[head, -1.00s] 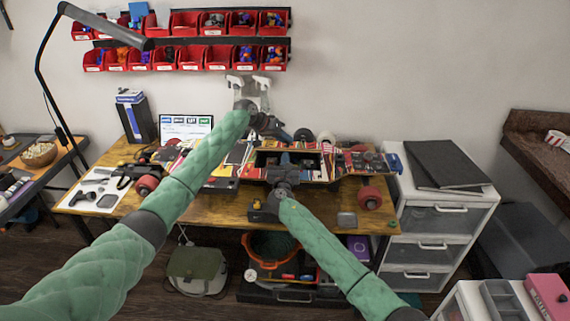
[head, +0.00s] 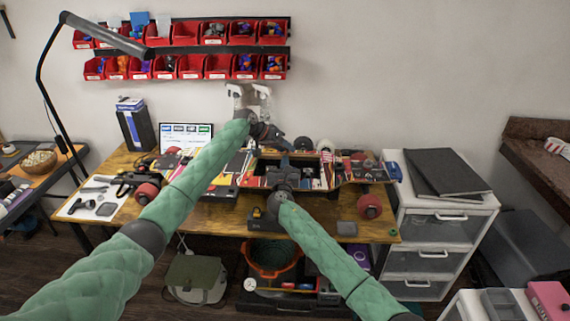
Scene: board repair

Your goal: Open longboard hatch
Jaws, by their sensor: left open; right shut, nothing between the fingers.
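The longboard (head: 345,178) lies across the workbench, with a patterned, multicoloured deck and red wheels. A dark rectangular opening, the hatch compartment (head: 262,168), shows near its middle. The hatch lid cannot be told apart clearly. My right gripper (head: 285,163) is shut and empty, with its fingertips at the opening; whether they touch the board cannot be told. My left gripper (head: 248,92) is open and empty, raised above and behind the board in front of the wall. My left arm hides part of the board's left side.
The wooden workbench (head: 225,218) holds a white tool mat (head: 90,197), a tablet (head: 190,133) and a dark box (head: 137,128). Red bins (head: 215,68) hang on the wall behind. A white drawer unit (head: 440,222) stands right; a lamp (head: 100,30) arches at left.

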